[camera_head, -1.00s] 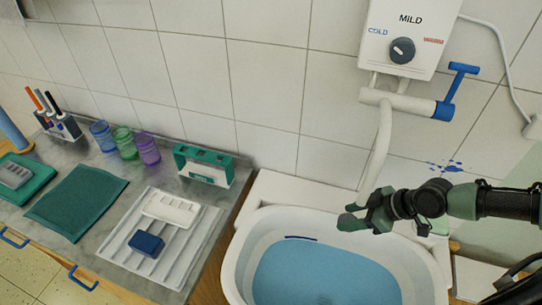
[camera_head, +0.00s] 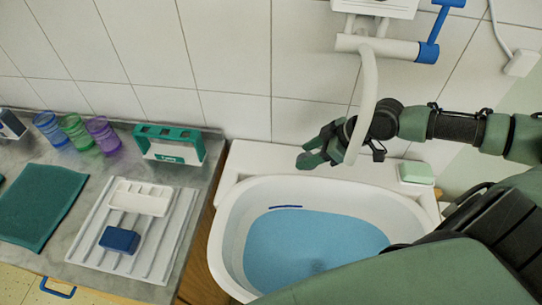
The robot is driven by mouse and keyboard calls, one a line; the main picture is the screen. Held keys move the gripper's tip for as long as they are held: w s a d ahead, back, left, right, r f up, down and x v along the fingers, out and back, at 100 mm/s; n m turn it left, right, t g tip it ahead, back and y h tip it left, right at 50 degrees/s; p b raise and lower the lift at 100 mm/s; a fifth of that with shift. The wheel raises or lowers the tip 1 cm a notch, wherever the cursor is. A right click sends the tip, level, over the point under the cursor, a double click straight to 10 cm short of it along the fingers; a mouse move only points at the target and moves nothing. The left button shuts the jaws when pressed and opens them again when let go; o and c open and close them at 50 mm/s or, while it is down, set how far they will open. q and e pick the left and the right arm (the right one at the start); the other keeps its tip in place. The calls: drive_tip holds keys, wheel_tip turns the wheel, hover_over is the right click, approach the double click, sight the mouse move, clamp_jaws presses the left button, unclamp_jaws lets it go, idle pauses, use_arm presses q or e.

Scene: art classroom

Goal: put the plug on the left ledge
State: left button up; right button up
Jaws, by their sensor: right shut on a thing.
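My right gripper (camera_head: 309,158) is behind the spout, above the back rim of the white basin (camera_head: 228,215). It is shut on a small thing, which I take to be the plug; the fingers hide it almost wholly. The left ledge (camera_head: 243,158) is the bare white corner left of my gripper, behind the basin. The gripper is apart from it. Blue water (camera_head: 300,240) lies in the basin, with a blurred dark patch at its bottom. My left gripper is not in view.
The white spout (camera_head: 366,95) hangs in front of my right wrist. A green and white soap block (camera_head: 416,172) sits on the right ledge.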

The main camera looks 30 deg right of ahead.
drive_tip(key=w+a+p, duration=0.1)
drive_tip(key=w+a, duration=0.2)
drive_tip(key=w, duration=0.1)
drive_tip(key=w+a+p, duration=0.1)
drive_tip(key=w+a, duration=0.3)
drive_tip(key=shift+r, duration=0.1)
wheel_tip(320, 180, down, 3)
drive_tip(key=shift+f+p, duration=0.2)
drive_tip(key=shift+p, duration=0.3)
drive_tip(key=shift+f, duration=0.25)
drive_tip(key=o, duration=1.3)
drive_tip(key=shift+b+v, duration=0.5)
drive_tip(key=shift+v, duration=5.65)
drive_tip(key=shift+a, duration=0.1)
